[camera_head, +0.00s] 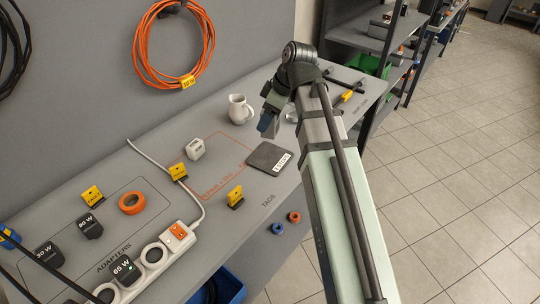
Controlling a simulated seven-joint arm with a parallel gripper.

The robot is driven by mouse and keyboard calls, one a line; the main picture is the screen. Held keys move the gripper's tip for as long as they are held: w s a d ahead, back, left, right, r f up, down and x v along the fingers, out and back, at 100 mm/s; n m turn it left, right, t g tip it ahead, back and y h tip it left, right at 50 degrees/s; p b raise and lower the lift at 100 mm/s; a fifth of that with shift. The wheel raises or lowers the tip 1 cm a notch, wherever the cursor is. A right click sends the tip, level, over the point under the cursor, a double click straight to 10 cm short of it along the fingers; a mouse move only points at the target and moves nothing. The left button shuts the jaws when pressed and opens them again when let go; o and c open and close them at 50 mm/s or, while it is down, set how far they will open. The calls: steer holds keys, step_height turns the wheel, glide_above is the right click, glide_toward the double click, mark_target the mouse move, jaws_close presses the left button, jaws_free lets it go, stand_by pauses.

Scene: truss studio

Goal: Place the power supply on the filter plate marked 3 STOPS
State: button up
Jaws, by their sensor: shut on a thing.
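The filter plate (270,157) is a flat dark square on the grey bench, with a white label at its right side. My gripper (268,125) is above the bench, just behind the plate in the picture, pointing down. It is shut on a small dark blue-grey item (268,126), mostly hidden by the fingers; I cannot tell whether this is the power supply. Dark adapters marked 90 W (91,228), 30 W (48,255) and 65 W (125,270) sit at the front left.
A white jug (239,109) stands left of my gripper. A white cube (195,148), yellow tags (235,196), an orange tape roll (132,203) and a white power strip (155,256) occupy the bench. An orange cable coil (174,45) hangs on the wall.

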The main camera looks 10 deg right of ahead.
mark_target(278, 126)
steer(key=shift+f, duration=5)
steer(key=shift+f, duration=0.15)
steer(key=o, duration=1.3)
steer(key=shift+c, duration=0.2)
steer(key=v, duration=1.2)
steer(key=shift+r, duration=0.2)
